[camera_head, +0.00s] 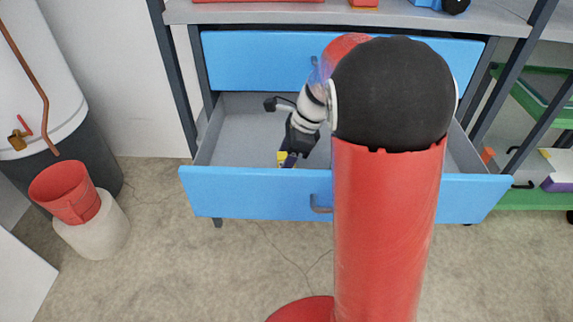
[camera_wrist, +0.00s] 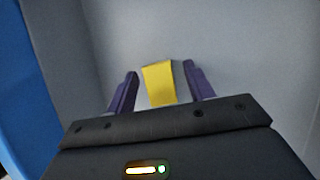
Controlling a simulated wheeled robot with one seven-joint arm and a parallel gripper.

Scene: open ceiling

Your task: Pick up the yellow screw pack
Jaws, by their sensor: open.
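The yellow screw pack (camera_wrist: 159,84) lies on the grey floor of an open blue drawer (camera_head: 255,196). In the wrist view it shows between the two purple fingers of my gripper (camera_wrist: 158,85), with a visible gap on each side. My gripper is open and holds nothing. In the head view my gripper (camera_head: 288,160) reaches down into the drawer, and a small part of the yellow pack (camera_head: 282,155) shows beside it. The rest of the pack is hidden there by the gripper. I cannot tell the exact height of the fingertips above the drawer floor.
The drawer's blue wall (camera_wrist: 18,90) stands at the left of the wrist view. A closed blue drawer (camera_head: 258,58) sits above the open one. The grey drawer floor left of my gripper is bare. A red bucket (camera_head: 64,190) stands at the left.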

